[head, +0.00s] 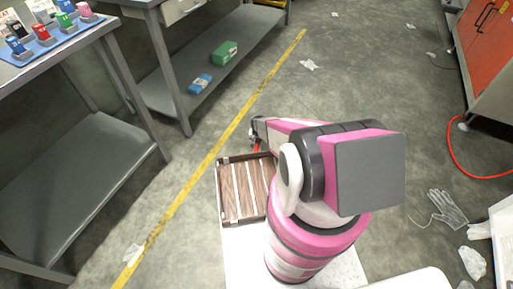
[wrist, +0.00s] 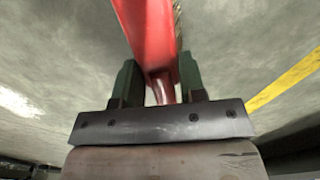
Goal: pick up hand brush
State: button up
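The hand brush (wrist: 148,30) is red, with a strip of bristles showing along its right edge in the wrist view. It lies between the two green fingers of my gripper (wrist: 160,82), which appear to press on it from both sides. Its far end runs out of the top of the wrist view. In the head view, a small red part of the brush (head: 257,146) shows beside my gripper (head: 256,131), above the far edge of a wooden slatted crate. My arm hides most of the brush there.
The wooden crate (head: 221,188) sits just in front of my arm. Grey workbenches (head: 80,150) stand at left, with a blue pack (head: 200,83) and green box (head: 225,53) on a lower shelf. A glove (head: 447,208) lies on the floor at right, near a red hose (head: 455,160).

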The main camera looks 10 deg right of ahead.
aim_at(256, 142)
jog(key=shift+r, duration=0.1)
jog(key=shift+r, duration=0.5)
jog(key=r, duration=0.3)
jog(key=shift+s+a+r, duration=0.25)
jog(key=shift+a+r, duration=0.05)
jog(key=s+a+r, duration=0.1)
jog(key=a+r, duration=0.1)
jog(key=a, duration=0.1)
jog(key=s+a+r, duration=0.2)
jog(key=a, duration=0.1)
jog(key=s+a+r, duration=0.1)
jog(key=a+r, duration=0.1)
jog(key=a, duration=0.2)
jog(key=shift+s+r, duration=0.1)
jog(key=shift+s, duration=0.1)
jog(key=shift+o, duration=1.3)
jog(key=shift+r, duration=0.1)
jog(key=shift+c, duration=0.3)
